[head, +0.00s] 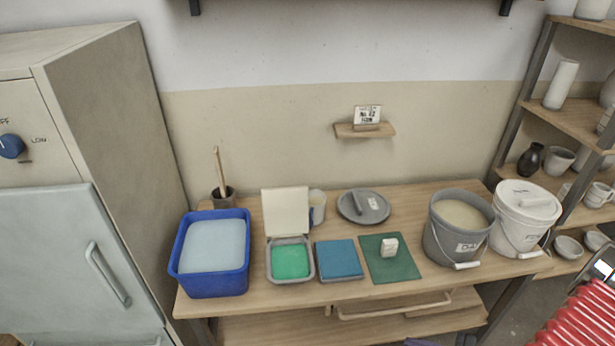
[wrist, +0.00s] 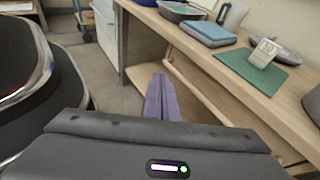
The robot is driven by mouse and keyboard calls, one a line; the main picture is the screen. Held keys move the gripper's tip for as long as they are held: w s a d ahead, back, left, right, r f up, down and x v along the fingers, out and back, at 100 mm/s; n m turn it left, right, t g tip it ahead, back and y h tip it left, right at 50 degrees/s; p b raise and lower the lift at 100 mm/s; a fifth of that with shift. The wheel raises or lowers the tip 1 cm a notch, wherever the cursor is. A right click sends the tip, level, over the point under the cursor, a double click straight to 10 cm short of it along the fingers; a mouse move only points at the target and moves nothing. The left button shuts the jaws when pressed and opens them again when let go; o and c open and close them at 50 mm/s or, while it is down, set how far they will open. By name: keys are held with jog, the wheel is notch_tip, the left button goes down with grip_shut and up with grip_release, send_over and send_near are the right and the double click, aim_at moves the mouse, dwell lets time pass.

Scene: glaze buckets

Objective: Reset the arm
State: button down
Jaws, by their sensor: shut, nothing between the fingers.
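My gripper (wrist: 161,98) shows in the wrist view as two purple fingers pressed together, with nothing between them. It points forward beside the wooden table's front edge, over the space next to the table's lower part. The fingers look clear of the table and touch nothing that I can see. In the head view most of my arm is out of frame.
The wooden table (head: 350,291) holds a blue tub (head: 213,285), an open box of green (head: 290,262), a blue slab (head: 339,258), a green mat (head: 404,266), a grey bucket (head: 437,243) and a lidded white bucket (head: 520,228). Shelves of pottery stand right, a cabinet left.

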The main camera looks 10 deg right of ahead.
jog(key=a+r+n+g+h, duration=0.1)
jog(key=a+r+n+h, duration=0.2)
jog(key=a+r+n, duration=0.5)
jog(key=s+a+r+n+g+h, duration=0.1)
jog(key=a+r+n, duration=0.7)
jog(key=r, duration=1)
jog(key=a+r+n+g+h, duration=0.2)
jog(key=a+r+n+h, duration=0.3)
jog(key=r, duration=0.9)
jog(key=a+n, duration=0.3)
jog(key=n, duration=0.2)
jog(key=shift+s+g+h, duration=0.25)
jog(key=shift+g+h, duration=0.05)
jog(key=shift+h, duration=0.1)
jog(key=shift+r, duration=0.15)
